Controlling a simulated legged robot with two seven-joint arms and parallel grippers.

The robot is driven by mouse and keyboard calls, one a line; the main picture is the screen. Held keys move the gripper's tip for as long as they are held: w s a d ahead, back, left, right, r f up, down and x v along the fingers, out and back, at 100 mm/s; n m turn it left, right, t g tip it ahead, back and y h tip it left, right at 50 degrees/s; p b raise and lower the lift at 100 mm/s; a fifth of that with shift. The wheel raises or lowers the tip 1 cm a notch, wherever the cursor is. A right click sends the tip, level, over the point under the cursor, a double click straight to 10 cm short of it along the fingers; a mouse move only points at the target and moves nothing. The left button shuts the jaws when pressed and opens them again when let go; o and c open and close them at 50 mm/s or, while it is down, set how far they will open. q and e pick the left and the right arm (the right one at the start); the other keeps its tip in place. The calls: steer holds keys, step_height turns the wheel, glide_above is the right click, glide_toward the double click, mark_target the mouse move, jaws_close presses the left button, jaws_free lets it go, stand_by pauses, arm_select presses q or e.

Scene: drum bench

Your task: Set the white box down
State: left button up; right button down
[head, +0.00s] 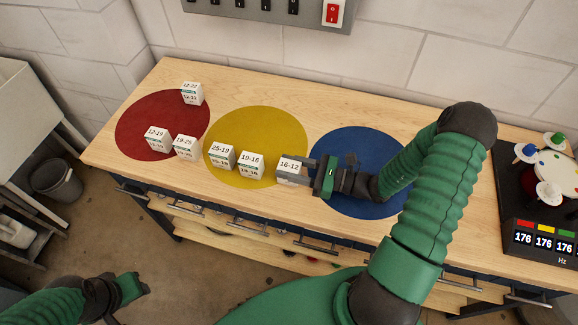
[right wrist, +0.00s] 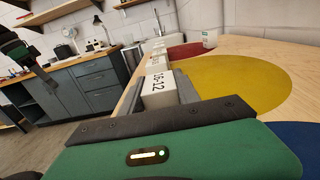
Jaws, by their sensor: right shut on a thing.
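A white box marked 16-12 (head: 289,164) is between the fingers of my right gripper (head: 295,172), which is shut on it. The box is by the right edge of the yellow circle (head: 260,130), near the bench's front edge. It also shows in the right wrist view (right wrist: 158,90), between the grey fingers. I cannot tell whether its underside touches the wood. Other white boxes stand in a row to its left: 19-16 (head: 250,165), 25-19 (head: 221,157), 19-25 (head: 185,147) and 12-19 (head: 157,138). My left gripper (head: 138,287) is low at the left, off the bench; its fingers are too small to read.
A white box marked 12-22 (head: 192,93) stands at the back of the red circle (head: 140,112). The blue circle (head: 340,148) lies under my right forearm. A black panel with colour-topped drums (head: 515,205) is at the right. A switch plate (head: 270,8) is on the wall.

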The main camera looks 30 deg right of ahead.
steer(key=c, duration=0.9)
jaws_free()
steer(key=v, duration=1.2)
steer(key=shift+b, duration=0.3)
